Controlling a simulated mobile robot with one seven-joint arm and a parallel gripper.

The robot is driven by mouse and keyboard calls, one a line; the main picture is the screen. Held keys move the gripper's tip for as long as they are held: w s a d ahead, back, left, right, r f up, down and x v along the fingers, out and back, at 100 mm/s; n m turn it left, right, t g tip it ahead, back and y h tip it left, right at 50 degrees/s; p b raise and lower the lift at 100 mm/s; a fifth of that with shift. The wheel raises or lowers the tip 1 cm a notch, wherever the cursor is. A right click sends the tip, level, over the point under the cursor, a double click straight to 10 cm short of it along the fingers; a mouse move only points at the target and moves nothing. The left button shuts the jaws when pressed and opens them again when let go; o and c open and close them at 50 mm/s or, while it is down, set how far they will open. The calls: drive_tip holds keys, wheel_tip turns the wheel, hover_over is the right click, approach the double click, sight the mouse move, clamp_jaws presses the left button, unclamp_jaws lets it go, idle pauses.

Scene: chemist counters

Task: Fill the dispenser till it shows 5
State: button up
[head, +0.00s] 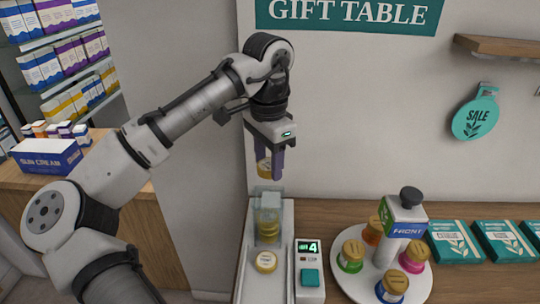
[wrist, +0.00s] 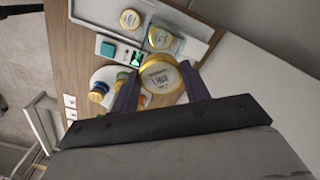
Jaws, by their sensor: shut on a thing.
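My gripper (head: 270,176) is shut on a round gold-rimmed tin (head: 264,168); the tin also shows between the fingers in the wrist view (wrist: 160,76). It hangs in the air above the clear dispenser tube (head: 268,201), apart from it. Gold tins (head: 268,232) are stacked inside the tube. The dispenser stands on a pale tray (head: 248,285), with one tin (head: 265,262) lying flat in front of the tube. The display (head: 308,247) to the right reads 4, above a teal button (head: 310,278). In the wrist view, the tube (wrist: 165,42) lies just beyond the held tin.
A white round stand (head: 345,270) with several gold-lidded coloured jars and a dark-knobbed centre post (head: 405,215) is right of the display. Teal boxes (head: 455,242) lie farther right. A wall (head: 340,100) rises behind the counter. Stocked shelves (head: 60,60) are at left.

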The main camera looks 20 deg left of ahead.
sight(268, 179)
drive_tip(key=shift+f+b, duration=2.4)
drive_tip(key=shift+f, duration=0.55)
drive_tip(key=shift+s+a+p, duration=0.1)
drive_tip(key=shift+p, duration=0.35)
drive_tip(key=o, duration=1)
drive_tip(key=shift+o, duration=0.2)
wheel_tip(268, 179, up, 14)
drive_tip(key=shift+f, duration=0.1)
